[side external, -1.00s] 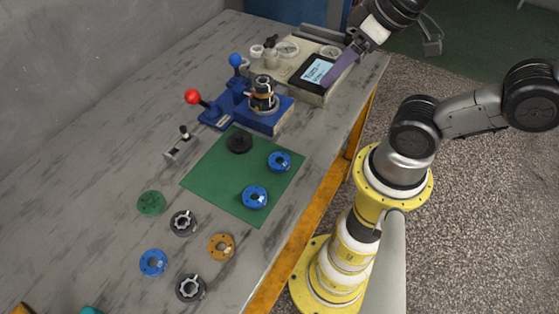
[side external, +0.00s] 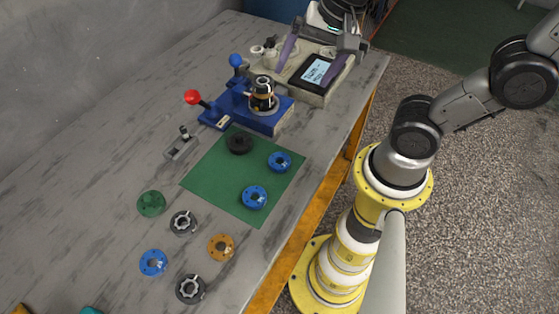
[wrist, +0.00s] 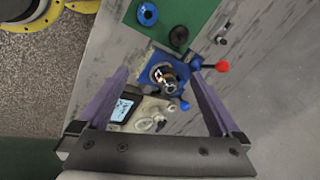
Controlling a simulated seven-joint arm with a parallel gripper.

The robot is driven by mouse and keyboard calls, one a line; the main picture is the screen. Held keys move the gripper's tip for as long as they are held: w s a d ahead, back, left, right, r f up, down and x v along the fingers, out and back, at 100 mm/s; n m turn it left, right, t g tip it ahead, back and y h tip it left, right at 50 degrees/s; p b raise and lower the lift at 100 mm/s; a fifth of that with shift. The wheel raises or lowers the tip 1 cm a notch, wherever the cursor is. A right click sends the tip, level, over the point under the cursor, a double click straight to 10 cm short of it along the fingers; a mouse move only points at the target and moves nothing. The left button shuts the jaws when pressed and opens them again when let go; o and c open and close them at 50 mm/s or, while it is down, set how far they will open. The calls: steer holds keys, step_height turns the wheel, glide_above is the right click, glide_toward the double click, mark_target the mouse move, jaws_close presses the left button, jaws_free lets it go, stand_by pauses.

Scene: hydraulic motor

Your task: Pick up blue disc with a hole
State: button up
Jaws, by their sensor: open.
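Three blue discs with holes are in the side external view. One blue disc (side external: 279,161) lies on the right part of the green mat (side external: 222,186), another blue disc (side external: 254,197) lies near the mat's front corner, and a third blue disc (side external: 153,262) lies on the bare table at lower left. The wrist view shows one blue disc (wrist: 148,14) on the mat at the top. My gripper (side external: 308,62) is open and empty above the far end of the table, over the tray with the screen, away from every blue disc. Its two purple fingers (wrist: 163,85) are spread wide in the wrist view.
A blue fixture (side external: 262,112) with a motor part stands behind the mat, beside red-knobbed (side external: 192,97) and blue-knobbed levers. A black ring (side external: 239,143) lies on the mat. A beige tray (side external: 318,98) holds a screen. Green, orange and dark discs lie at front left.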

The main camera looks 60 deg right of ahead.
step_height(320, 180, down, 7)
steer(key=w+a+m+g, duration=0.3)
steer(key=g, duration=0.1)
glide_toward(279, 164)
steer(key=shift+s+f, duration=0.2)
steer(key=shift+s, duration=0.25)
steer(key=shift+w+a+f, duration=0.1)
steer(key=shift+w+f, duration=0.1)
steer(key=shift+f, duration=1.4)
steer(key=shift+w+f, duration=0.2)
steer(key=shift+f, duration=1.4)
steer(key=shift+c, duration=0.3)
jaws_close()
